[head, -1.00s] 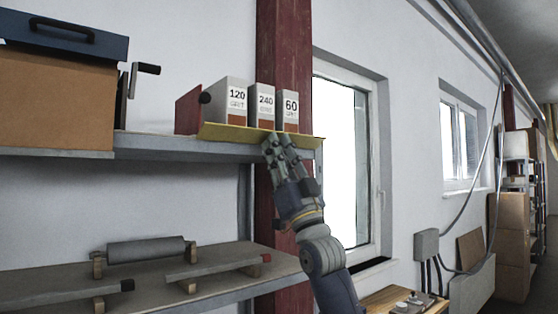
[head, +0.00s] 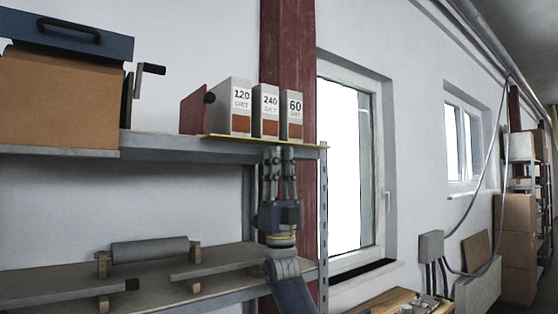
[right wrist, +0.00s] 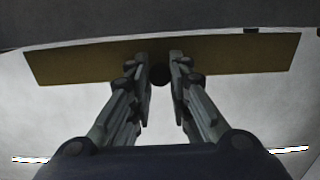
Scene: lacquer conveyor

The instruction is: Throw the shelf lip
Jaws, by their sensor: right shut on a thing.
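The shelf lip (head: 240,139) is a thin yellow strip along the front of the upper shelf, seen nearly edge-on in the head view. In the right wrist view the lip (right wrist: 80,62) is a wide yellow-brown board seen from below. My right gripper (head: 279,150) points up at the lip from beneath, near its right part. In the right wrist view its fingers (right wrist: 160,68) are close together at the lip, with a dark round part between them. It is shut on the lip, though the exact contact is hard to see. My left gripper is out of view.
Grit boxes marked 120 (head: 240,98), 240 (head: 267,104) and 60 (head: 292,108) stand just behind the lip, beside a red plate (head: 193,110). A lower shelf (head: 60,282) holds a roller (head: 150,249). A red column (head: 287,50) rises behind.

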